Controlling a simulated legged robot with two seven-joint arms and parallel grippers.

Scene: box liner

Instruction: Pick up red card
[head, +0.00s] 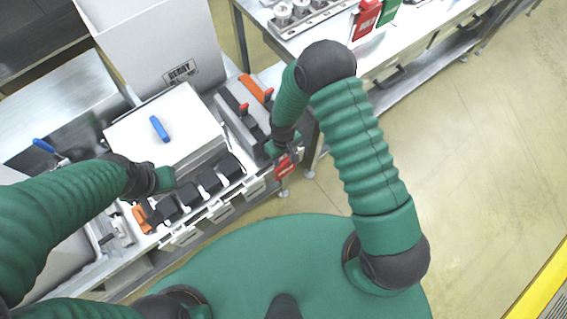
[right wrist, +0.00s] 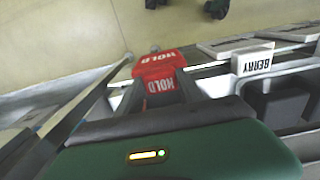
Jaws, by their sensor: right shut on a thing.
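A red card (head: 285,166) is at the tip of my right gripper (head: 283,152), just off the front edge of the workbench. In the right wrist view my right gripper (right wrist: 155,88) is shut on the red card (right wrist: 157,65), which reads HOLD on two red parts, one beyond the fingertips and one between the fingers. My left gripper (head: 166,179) hangs by the front of a white box lid (head: 165,125); its fingers are not clear enough to tell their state. Another red card (head: 366,18) hangs on the front edge of the rear table.
A green card (head: 388,10) hangs beside the rear red card. Several black bins (head: 208,182) line the bench front, and a grey holder with orange and red handles (head: 244,108) stands right of the lid. Floor (head: 470,140) at right is clear.

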